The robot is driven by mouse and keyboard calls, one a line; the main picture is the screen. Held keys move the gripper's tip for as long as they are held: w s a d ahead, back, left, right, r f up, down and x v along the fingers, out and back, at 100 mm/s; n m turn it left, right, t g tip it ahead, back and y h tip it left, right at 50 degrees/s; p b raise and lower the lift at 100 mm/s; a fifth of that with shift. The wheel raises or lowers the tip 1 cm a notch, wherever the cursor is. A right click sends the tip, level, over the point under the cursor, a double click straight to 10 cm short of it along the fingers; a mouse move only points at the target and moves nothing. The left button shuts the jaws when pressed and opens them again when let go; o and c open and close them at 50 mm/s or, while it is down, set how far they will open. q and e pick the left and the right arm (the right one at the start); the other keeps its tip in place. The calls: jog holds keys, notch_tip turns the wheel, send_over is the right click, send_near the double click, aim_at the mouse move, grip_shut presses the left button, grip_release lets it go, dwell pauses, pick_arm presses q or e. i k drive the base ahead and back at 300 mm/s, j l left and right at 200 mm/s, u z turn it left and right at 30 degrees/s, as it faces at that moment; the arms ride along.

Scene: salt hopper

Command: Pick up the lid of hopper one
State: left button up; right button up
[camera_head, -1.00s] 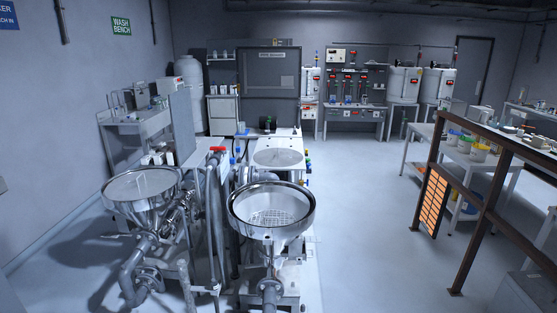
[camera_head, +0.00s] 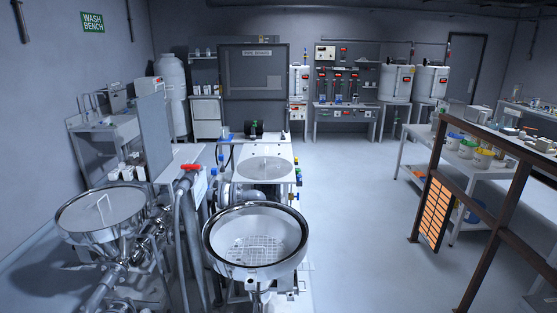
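Two round steel hoppers stand in the lower left of the head view. No number can be read on either hopper, so I cannot tell which is hopper one. Neither of my grippers is in view.
Pipes, a red-handled valve (camera_head: 190,167) and a grey upright panel (camera_head: 156,137) stand around the hoppers. A white machine top with a round plate (camera_head: 265,168) lies behind the right hopper. A brown railing (camera_head: 482,232) stands at right. The middle floor (camera_head: 350,205) is clear.

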aim_at(262, 168)
jog(key=i, duration=2.15)
jog(key=i+u, duration=0.1)
jog(key=i, duration=0.45)
jog(key=i+l, duration=0.15)
jog(key=i, duration=0.4)
jog(key=i+u, duration=0.15)
jog(key=i, duration=0.4)
jog(key=i+l+u, duration=0.1)
jog(key=i, duration=0.4)
jog(key=i+l+u, duration=0.25)
jog(key=i+u, duration=0.2)
jog(key=i+l+u, duration=0.85)
jog(key=l, duration=0.2)
